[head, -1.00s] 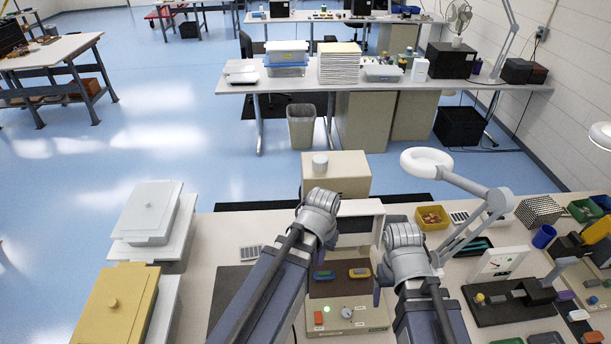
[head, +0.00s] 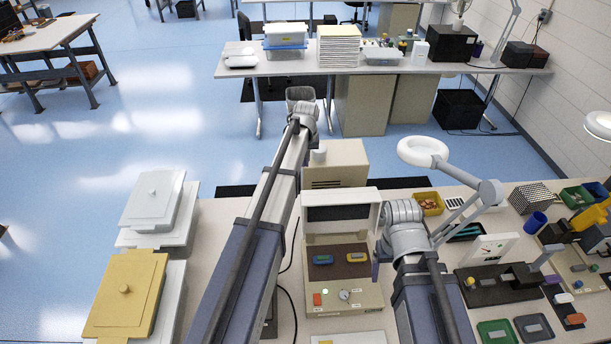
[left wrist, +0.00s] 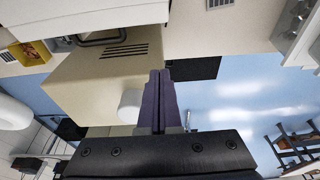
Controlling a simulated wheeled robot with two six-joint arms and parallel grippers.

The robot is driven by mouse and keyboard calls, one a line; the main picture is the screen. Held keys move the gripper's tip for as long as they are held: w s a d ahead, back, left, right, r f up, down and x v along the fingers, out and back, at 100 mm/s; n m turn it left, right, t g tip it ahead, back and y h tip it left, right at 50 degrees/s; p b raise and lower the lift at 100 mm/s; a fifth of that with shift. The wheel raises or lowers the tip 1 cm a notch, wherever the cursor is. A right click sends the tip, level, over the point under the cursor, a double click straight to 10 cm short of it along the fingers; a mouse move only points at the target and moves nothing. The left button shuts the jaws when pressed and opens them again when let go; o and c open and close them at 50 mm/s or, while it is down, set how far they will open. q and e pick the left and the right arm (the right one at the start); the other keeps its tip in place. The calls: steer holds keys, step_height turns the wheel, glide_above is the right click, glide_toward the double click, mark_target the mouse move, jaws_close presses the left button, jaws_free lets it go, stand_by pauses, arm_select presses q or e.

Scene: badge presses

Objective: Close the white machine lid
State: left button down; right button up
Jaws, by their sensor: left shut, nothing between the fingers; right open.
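The white machine (head: 365,295) stands at the middle of the near bench, with a red button, a green light and a dial on its front. Its lid (head: 340,197) stands open and upright at the back, dark panel facing me. A blue piece and a yellow piece lie on its dark bed. My left arm reaches past the machine on its left. My left gripper (left wrist: 158,95) is shut and empty in the left wrist view, near the cream box behind the lid. My right gripper (head: 377,268) is open just right of the machine, partly hidden by its own wrist.
The cream box (head: 336,165) with a white knob stands behind the lid. A ring lamp (head: 423,152) and a yellow bin (head: 430,203) are at right. White (head: 153,200) and yellow (head: 125,290) lidded units are at left.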

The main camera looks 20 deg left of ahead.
step_height(320, 180, down, 9)
steer(key=b, duration=0.9)
steer(key=shift+w+f, duration=0.1)
